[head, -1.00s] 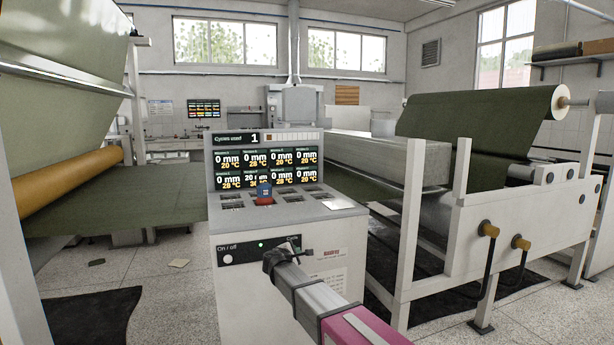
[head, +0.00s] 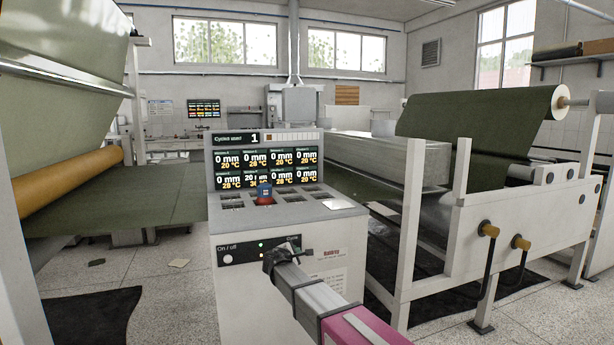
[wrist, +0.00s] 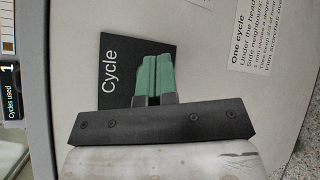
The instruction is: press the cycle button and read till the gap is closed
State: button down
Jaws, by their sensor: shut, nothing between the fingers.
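My gripper (head: 270,259) is shut and empty at the upper front of the grey control cabinet (head: 235,300). In the wrist view its green fingertips (wrist: 153,78) lie over the black "Cycle" plate (wrist: 110,72). The cycle button itself is hidden behind the fingers, and I cannot tell whether they touch it. The display (head: 265,168) shows several cells; most read 0 mm, and the second cell of the lower row reads about 20 mm. The "Cycles used" counter (head: 254,138) reads 1; it also shows in the wrist view (wrist: 10,90).
An on/off button (head: 227,259) is on the left of the cabinet front. A red and blue piece (head: 264,195) stands among the slots on top. A roller machine with green sheet (head: 470,120) stands right, and an orange roll (head: 70,180) left. Printed text (wrist: 262,45) is beside the plate.

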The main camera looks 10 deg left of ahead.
jog(key=shift+s, duration=0.1)
jog(key=s+d, duration=0.2)
jog(key=s, duration=0.1)
jog(key=s+d, duration=0.1)
jog(key=s, duration=0.1)
dwell(0.6)
jog(key=shift+d, duration=0.1)
jog(key=s+d+f+m+g+h, duration=0.1)
jog(key=s+d+f+m+g, duration=0.2)
jog(key=d, duration=0.7)
jog(key=s+d+f+m+g, duration=0.1)
jog(key=d+f+m+g, duration=0.3)
jog(key=d, duration=0.5)
jog(key=s+d+f+m+g+h, duration=0.15)
jog(key=d+f+m, duration=0.35)
jog(key=d, duration=0.5)
jog(key=s+d+f+m+g+y, duration=0.3)
jog(key=s+d+m, duration=0.2)
jog(key=s+d, duration=0.2)
jog(key=s+d+f+m+g+y, duration=0.3)
jog(key=s+d, duration=0.3)
jog(key=s, duration=0.3)
jog(key=shift+s+d+f+m, duration=0.2)
jog(key=shift+d+f+m, duration=0.2)
jog(key=shift+f+m, duration=0.45)
jog(key=shift+g, duration=0.25)
dwell(1.1)
